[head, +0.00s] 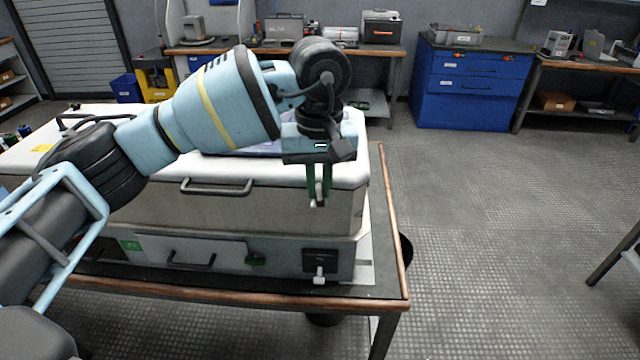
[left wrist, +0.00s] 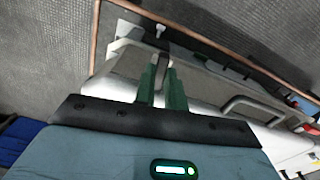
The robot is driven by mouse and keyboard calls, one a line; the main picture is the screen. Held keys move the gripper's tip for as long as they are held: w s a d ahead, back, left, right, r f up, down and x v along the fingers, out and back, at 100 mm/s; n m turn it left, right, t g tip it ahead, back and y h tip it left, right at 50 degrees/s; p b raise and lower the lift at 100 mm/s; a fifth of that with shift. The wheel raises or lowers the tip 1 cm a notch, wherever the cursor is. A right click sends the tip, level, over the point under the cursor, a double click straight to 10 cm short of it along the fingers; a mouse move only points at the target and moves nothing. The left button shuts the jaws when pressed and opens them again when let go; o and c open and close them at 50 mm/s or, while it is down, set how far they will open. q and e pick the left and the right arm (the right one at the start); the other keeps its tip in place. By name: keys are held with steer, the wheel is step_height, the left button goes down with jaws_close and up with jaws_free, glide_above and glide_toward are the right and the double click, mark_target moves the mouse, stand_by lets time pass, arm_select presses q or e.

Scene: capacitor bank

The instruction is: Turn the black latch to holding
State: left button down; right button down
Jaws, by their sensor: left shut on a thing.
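My left gripper (head: 319,200) points down at the front right of the large pale case (head: 275,205). Its two green fingers are close together, shut on a small dark piece that looks like the black latch. In the left wrist view the fingers (left wrist: 162,75) have the dark latch (left wrist: 163,60) between their tips. The latch is mostly hidden by the fingers, so its turn angle is hard to tell. Below, on the case's lower front, is a black square plate (head: 320,259) with a pale lever (head: 319,276), apart from the fingers. My right gripper is not in view.
The case stands on a table with a wooden edge (head: 392,215). A grey handle (head: 216,187) juts from its front, and a lower handle (head: 190,262) sits on a panel beside a green label (head: 131,246).

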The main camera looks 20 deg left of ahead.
mark_target(319, 191)
arm_select(q)
steer(key=shift+m, duration=0.6)
steer(key=c, duration=1.7)
jaws_free()
steer(key=shift+c, duration=0.2)
step_height(319, 191, up, 8)
steer(key=shift+f+b, duration=0.1)
steer(key=shift+b, duration=0.2)
